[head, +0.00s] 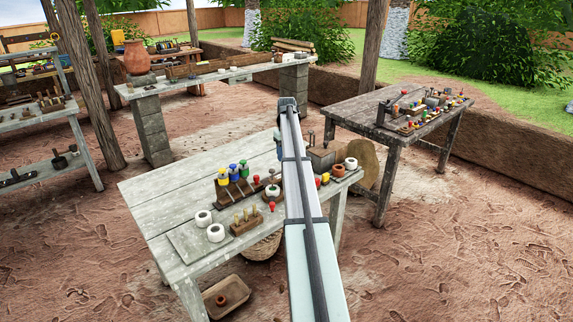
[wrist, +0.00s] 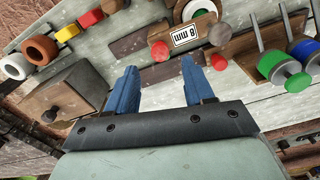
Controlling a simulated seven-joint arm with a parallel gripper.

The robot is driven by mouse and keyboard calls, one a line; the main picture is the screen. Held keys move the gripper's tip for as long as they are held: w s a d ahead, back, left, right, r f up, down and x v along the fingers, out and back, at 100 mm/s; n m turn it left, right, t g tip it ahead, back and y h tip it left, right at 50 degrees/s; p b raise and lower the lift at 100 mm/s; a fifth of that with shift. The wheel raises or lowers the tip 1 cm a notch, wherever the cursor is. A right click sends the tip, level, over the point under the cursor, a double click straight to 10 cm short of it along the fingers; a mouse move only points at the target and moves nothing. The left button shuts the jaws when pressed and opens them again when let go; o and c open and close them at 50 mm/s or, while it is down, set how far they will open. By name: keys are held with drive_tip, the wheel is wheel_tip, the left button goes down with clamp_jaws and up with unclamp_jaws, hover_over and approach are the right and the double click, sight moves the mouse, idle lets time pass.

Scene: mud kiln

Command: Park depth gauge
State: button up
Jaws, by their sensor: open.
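My gripper (wrist: 157,80) is open and empty in the wrist view. Its two blue fingers reach over the grey plank table (wrist: 245,107). Beyond the fingertips lies a wooden block (wrist: 168,46) with a white "8 mm" label, a grey knob at its right end and red ends showing near it. It may be the depth gauge, but I cannot be sure. A dark flat strip (wrist: 128,42) lies to its left. A red piece (wrist: 218,62) shows beside the right finger. In the head view my arm hides the gripper and part of the table.
A rack with green (wrist: 273,64) and blue spools is at the right. A wooden box (wrist: 63,97) and small pots (wrist: 40,48) are at the left. In the head view, white pots (head: 215,233) and a peg block (head: 245,222) stand near the front. The table's left part is clear.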

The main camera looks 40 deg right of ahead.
drive_tip(key=shift+f, duration=2.45)
clamp_jaws()
